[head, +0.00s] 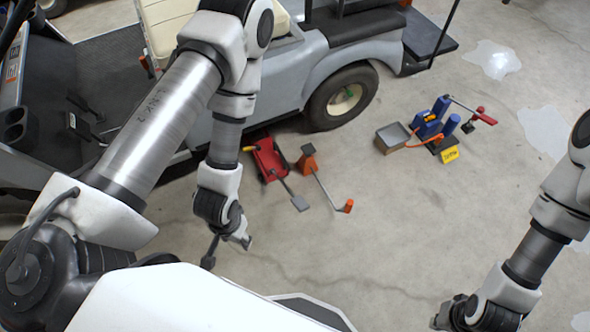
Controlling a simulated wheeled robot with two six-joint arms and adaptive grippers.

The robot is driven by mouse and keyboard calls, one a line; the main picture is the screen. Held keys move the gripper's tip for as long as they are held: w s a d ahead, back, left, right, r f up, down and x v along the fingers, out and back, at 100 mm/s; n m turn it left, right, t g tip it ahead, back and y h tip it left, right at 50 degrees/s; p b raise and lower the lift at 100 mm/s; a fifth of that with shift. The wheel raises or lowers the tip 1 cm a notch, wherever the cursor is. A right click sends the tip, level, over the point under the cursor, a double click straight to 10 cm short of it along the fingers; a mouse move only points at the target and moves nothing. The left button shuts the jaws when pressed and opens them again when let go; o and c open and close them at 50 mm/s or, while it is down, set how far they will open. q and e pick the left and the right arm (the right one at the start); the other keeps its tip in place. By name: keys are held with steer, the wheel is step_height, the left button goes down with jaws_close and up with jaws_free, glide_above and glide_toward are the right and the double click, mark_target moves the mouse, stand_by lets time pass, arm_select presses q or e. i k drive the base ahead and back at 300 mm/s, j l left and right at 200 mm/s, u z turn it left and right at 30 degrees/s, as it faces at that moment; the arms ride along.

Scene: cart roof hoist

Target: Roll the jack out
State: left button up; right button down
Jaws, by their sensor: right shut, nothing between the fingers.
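A low red jack (268,160) sits on the concrete floor beside the cart, near its rear wheel. My right gripper (448,318) is shut and empty at the bottom right, far from the jack.
The grey cart (285,75) with its rear wheel (341,96) stands along the upper left. A blue device (431,118) with an orange hose, a grey tray (392,137) and a yellow tag stands at right. Pale patches (493,59) mark the floor.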

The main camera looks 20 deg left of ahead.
mark_target(270, 156)
steer(key=i+j, duration=0.15)
steer(key=j, duration=0.2)
steer(key=i+j, duration=0.35)
steer(key=j, duration=0.3)
steer(key=i+j+z, duration=0.1)
steer(key=j, duration=0.25)
steer(key=i, duration=0.05)
